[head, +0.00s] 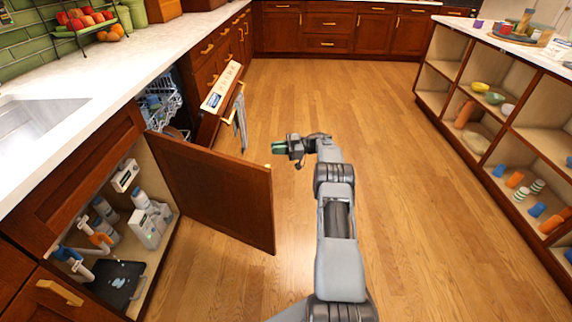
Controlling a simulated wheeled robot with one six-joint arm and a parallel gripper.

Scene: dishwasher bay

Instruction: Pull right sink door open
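The right sink door (215,185) is a dark brown wooden panel. It stands swung far out from the cabinet, over the floor, and the space behind it shows. A small gold part, probably its handle, shows at its free edge (268,166). My gripper (278,148) is above the floor, to the right of and beyond the door's free edge in the picture, with green fingertips pointing left. It appears apart from the door. The fingertips are too small to tell whether they are open or shut.
The open sink cabinet holds bottles and a white box (146,228). An open shelf unit (440,68) with cups and bowls stands right. The wooden floor (400,190) between is clear.

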